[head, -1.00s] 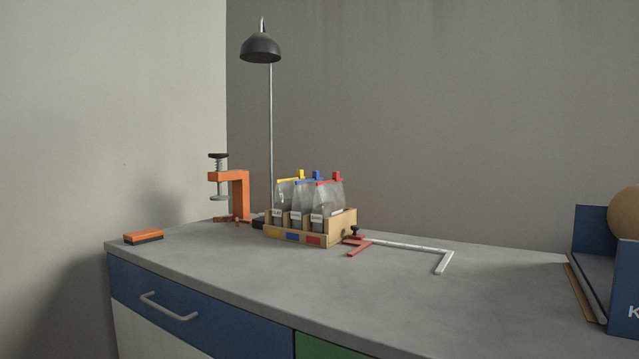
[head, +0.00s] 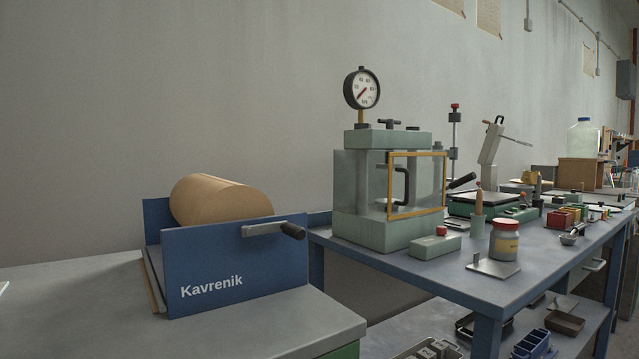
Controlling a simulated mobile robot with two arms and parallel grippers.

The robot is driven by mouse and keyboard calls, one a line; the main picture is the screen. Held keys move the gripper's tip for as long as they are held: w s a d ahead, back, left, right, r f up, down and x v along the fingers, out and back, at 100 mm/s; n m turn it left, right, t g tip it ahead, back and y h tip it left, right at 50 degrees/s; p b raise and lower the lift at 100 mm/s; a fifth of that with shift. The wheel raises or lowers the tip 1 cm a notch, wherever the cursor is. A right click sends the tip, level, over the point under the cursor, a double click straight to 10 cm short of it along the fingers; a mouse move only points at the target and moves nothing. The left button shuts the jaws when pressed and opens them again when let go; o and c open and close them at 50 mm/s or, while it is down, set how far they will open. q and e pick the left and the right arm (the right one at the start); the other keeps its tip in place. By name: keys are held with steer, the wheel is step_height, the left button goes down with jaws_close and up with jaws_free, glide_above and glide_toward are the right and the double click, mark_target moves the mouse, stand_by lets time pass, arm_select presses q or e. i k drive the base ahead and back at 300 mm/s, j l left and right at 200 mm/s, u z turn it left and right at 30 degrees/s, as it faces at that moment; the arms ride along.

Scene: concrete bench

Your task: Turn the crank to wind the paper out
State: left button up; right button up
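A brown paper roll (head: 222,199) lies in a blue dispenser (head: 205,272) marked "Kavrenik", on the right end of the concrete bench. A crank (head: 274,229) with a grey arm and a black knob sticks out from the dispenser's right front side; its arm lies about level, knob to the right. Thin brown edges (head: 152,287) show low at the dispenser's left side; I cannot tell whether they are paper or board. Neither of my grippers is in view.
To the right, a blue table (head: 463,278) holds a green press (head: 388,199) with a gauge, a red-lidded jar (head: 504,240) and several tools. A lower shelf beneath carries trays.

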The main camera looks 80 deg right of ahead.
mark_target(196, 198)
steer(key=z, duration=2.1)
